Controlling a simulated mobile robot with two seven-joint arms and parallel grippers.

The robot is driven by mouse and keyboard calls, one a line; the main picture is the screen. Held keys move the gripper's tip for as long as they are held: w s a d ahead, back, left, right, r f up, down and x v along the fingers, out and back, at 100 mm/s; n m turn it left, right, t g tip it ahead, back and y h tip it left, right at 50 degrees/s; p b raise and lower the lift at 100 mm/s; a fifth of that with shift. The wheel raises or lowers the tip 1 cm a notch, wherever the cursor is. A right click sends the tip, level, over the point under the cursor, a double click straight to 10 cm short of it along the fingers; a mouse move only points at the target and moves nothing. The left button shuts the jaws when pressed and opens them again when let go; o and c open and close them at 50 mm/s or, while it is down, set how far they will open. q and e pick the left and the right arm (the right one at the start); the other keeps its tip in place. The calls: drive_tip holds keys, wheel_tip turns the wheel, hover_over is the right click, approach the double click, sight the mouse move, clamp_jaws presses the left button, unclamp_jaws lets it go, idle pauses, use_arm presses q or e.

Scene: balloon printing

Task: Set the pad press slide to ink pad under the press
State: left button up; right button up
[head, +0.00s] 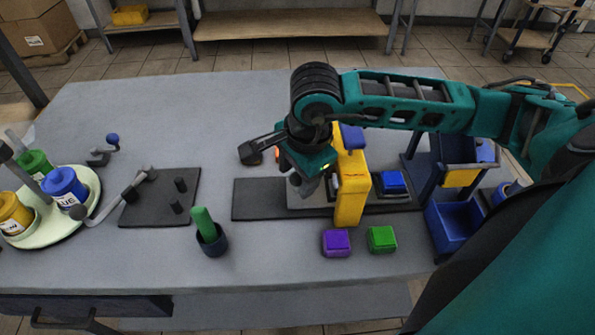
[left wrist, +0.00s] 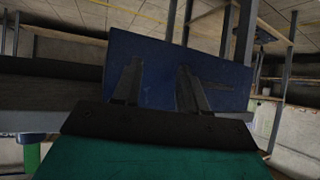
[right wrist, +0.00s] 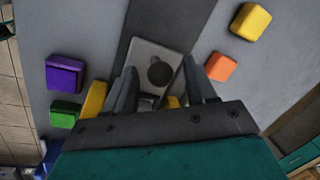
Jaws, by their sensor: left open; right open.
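The pad press has a yellow body (head: 351,190) standing over a long dark base (head: 258,203). A light grey slide plate (head: 297,201) lies on the base, partly hidden by my gripper. In the right wrist view the plate (right wrist: 148,54) carries a dark round part (right wrist: 160,73). A blue ink pad (head: 392,183) sits on the press to the right of the yellow body. My right gripper (right wrist: 158,88) is open, pointing down just left of the yellow body, above the plate; contact cannot be told. My left gripper (left wrist: 157,84) is open and empty.
Purple (head: 336,242) and green (head: 382,239) pads lie in front of the press. Orange (right wrist: 220,66) and yellow (right wrist: 250,21) pads lie behind it. A blue bin (head: 452,223) stands right. A dark cup (head: 212,242) holds a green item. A pegged black board (head: 158,205) lies left.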

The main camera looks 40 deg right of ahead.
drive_tip(key=shift+c, duration=0.5)
clamp_jaws()
